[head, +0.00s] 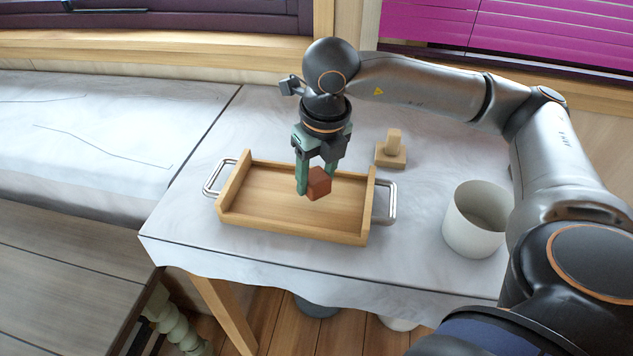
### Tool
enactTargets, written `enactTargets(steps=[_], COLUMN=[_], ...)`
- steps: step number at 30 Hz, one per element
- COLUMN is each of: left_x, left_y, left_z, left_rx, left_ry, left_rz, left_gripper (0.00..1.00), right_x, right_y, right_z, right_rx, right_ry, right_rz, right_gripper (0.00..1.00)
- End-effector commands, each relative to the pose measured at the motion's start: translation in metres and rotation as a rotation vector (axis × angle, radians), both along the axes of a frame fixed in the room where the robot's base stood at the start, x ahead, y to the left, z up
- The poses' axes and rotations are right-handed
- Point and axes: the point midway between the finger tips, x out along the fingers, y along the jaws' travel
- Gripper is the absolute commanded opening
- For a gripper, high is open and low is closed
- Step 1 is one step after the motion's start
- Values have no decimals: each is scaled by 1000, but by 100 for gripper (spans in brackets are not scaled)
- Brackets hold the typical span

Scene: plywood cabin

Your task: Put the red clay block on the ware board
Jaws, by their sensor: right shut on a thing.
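The red clay block (319,184) is a small reddish-brown cube. My right gripper (314,188) points down and is shut on it, with its green fingers at the block's sides. The block shows over the ware board (262,197), a wooden tray with raised edges and a metal handle at each end. I cannot tell for sure whether the block touches the board or hangs just above it. The rest of the board's floor is bare. My left gripper is not in view.
A white cylindrical pot (463,235) stands to the right of the board. A small wooden stamp-like piece (391,152) stands behind the board's right end. The white-covered table (300,262) ends in a front edge close before the board.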

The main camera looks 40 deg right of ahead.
Motion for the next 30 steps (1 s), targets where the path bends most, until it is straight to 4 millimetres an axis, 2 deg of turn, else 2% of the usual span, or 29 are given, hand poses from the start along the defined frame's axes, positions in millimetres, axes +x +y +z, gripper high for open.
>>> enactTargets(steps=[4,12,17,18,25,30], left_x=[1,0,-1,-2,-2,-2], left_y=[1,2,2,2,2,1], left_z=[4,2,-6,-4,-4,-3], left_rx=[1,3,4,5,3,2], left_ry=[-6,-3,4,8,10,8], left_rz=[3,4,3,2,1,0], left_gripper=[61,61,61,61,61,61], right_x=[-1,-1,-1,-1,-1,-1], right_y=[0,0,0,0,0,0], right_z=[-17,-20,-26,-24,-23,-23], right_rx=[0,0,0,0,0,0], right_ry=[1,-1,0,0,1,1], right_rz=[0,0,0,0,0,0], right_gripper=[0,0,0,59,85,85])
